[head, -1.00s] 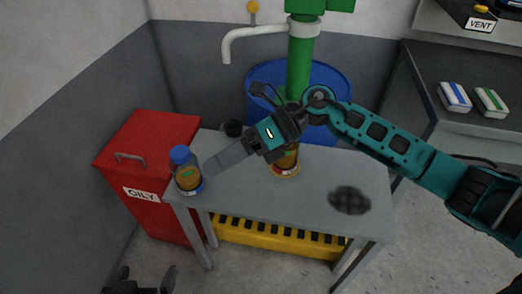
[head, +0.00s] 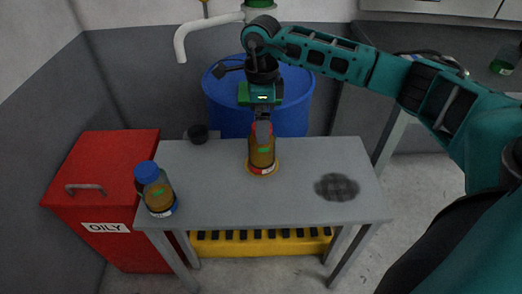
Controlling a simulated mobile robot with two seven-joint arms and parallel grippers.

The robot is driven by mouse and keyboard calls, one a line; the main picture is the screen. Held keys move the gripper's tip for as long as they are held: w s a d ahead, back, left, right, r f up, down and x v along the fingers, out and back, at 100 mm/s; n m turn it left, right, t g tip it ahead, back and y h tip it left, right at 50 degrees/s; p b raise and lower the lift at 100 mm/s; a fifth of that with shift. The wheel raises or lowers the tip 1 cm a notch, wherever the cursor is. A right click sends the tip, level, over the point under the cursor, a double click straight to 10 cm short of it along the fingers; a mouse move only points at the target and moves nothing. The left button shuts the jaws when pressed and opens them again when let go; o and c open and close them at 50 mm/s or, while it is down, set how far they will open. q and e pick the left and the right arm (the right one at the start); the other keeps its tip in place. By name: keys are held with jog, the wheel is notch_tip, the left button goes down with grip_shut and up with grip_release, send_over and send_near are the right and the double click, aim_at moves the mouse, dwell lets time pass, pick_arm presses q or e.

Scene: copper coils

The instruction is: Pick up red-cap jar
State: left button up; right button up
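The red-cap jar (head: 262,157), with amber contents and a green mark, stands upright on the grey table, on an orange ring-like spot. My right gripper (head: 263,133) points down from above, right at the jar's top. Its finger covers most of the red cap, and only slivers of red show beside it. I cannot tell whether the fingers are closed on the cap. My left gripper is out of view.
A blue-cap jar (head: 159,198) stands at the table's left front corner. A small black object (head: 198,134) is at the back left, and a dark round patch (head: 337,187) lies at the right. A red OILY bin (head: 96,198) stands left; a blue barrel (head: 222,103) stands behind.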

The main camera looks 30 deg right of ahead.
aim_at(262, 147)
notch_tip(262, 147, down, 6)
jog(key=b, duration=0.1)
dwell(0.4)
jog(key=shift+d, duration=0.1)
jog(key=shift+c, duration=0.5)
jog(key=c, duration=1)
jog(key=shift+c, duration=0.7)
jog(key=shift+r, duration=0.1)
